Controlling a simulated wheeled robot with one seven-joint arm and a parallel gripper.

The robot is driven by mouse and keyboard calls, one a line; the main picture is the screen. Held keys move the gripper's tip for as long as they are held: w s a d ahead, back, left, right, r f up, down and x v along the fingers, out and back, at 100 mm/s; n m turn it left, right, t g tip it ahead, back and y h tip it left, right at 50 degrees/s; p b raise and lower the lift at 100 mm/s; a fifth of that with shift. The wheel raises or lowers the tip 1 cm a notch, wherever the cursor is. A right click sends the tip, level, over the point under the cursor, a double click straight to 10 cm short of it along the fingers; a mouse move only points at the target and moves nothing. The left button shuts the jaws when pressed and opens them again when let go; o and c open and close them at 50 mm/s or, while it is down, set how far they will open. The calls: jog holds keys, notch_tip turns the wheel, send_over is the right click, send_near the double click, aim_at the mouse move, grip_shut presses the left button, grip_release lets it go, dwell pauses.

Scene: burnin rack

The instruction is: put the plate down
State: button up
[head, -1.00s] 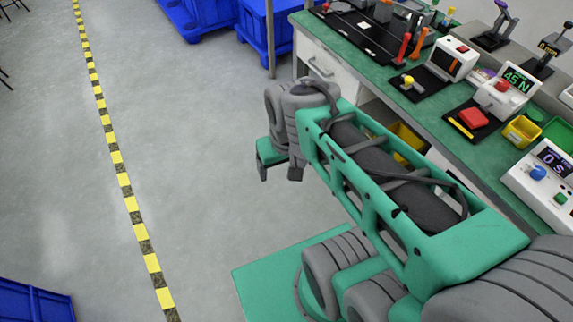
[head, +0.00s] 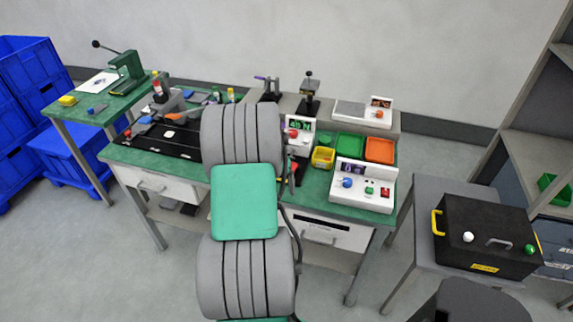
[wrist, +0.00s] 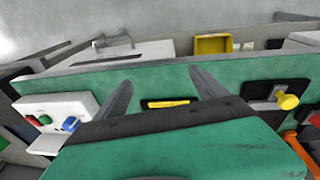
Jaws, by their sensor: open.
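I cannot make out a plate for certain in either view. My gripper (wrist: 161,92) shows in the wrist view with its two grey fingers spread wide apart. Nothing is held between them. Beyond the fingertips are the green bench top (wrist: 235,72) and a black pad with a yellow strip (wrist: 168,104), partly hidden by my gripper's body. In the head view my arm hides the gripper and the middle of the bench (head: 320,183). A black mat (head: 185,146) with a small white piece (head: 169,134) lies on the bench's left part.
A white control box (head: 363,186), a green bin (head: 349,145) and an orange bin (head: 380,149) occupy the bench's right part. A black case (head: 485,238) stands on a grey side table. A green press (head: 127,72) and blue crates (head: 30,75) are at left. A shelf stands at right.

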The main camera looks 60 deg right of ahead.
jog(key=w+d+r+m+h, duration=0.25)
jog(key=d+r, duration=0.35)
jog(key=d, duration=0.3)
jog(key=shift+m+t+h, duration=0.25)
jog(key=shift+m+t, duration=0.05)
jog(key=shift+m, duration=0.15)
jog(key=p+x, duration=0.2)
jog(key=x, duration=0.6)
jog(key=shift+s, duration=0.2)
jog(key=shift+a, duration=0.1)
jog(key=shift+c, duration=0.3)
jog(key=c, duration=1.5)
